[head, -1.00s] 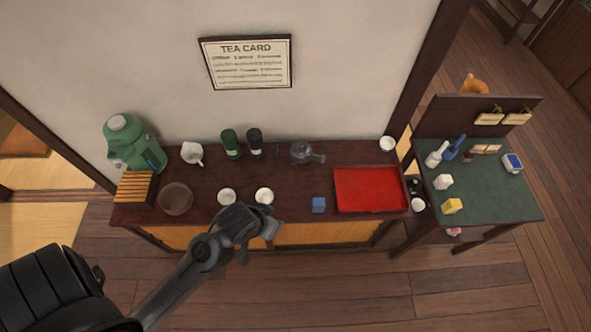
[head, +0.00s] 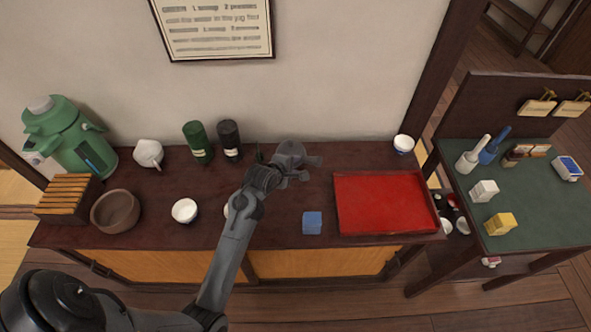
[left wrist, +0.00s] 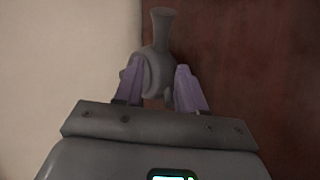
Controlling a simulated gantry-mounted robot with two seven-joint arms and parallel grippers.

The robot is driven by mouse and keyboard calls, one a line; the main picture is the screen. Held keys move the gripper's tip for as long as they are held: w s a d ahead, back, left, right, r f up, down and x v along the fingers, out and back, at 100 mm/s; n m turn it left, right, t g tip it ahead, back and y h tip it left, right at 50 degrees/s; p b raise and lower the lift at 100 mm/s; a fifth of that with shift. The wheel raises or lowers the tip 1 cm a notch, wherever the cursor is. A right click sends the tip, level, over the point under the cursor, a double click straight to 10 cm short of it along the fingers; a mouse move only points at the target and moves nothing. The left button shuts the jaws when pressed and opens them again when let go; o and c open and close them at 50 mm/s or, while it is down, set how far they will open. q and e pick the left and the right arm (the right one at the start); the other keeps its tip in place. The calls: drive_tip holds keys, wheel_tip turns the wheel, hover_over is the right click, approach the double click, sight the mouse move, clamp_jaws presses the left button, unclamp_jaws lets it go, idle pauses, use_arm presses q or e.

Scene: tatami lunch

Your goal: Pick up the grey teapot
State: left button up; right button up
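The grey teapot, with a long handle-like part, stands at the back of the dark counter (head: 345,152), right of the dark canister. My left gripper (left wrist: 158,88) is over it and hides much of it in the head view, where a grey part of the teapot (head: 314,160) sticks out to the right. In the left wrist view the teapot (left wrist: 161,32) lies between the two purplish fingers, its flared end pointing away. The fingers are apart, one on each side. Whether they press on it is not clear. My right gripper is not in view.
A green canister (head: 198,143) and a dark canister (head: 229,140) stand left of the teapot. My left arm partly covers another cup. The wall is close behind.

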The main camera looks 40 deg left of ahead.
sight(306, 160)
use_arm(q)
drive_tip(key=shift+n, duration=0.6)
drive_tip(key=b+x, duration=0.2)
drive_tip(key=x, duration=0.4)
drive_tip(key=shift+w+a+f, duration=0.1)
drive_tip(key=shift+a+f, duration=0.05)
drive_tip(key=shift+f, duration=0.2)
drive_tip(key=shift+b+x, duration=1.3)
drive_tip(key=shift+x, duration=1.65)
drive_tip(key=shift+w+r, duration=0.1)
clamp_jaws()
drive_tip(key=shift+r, duration=0.1)
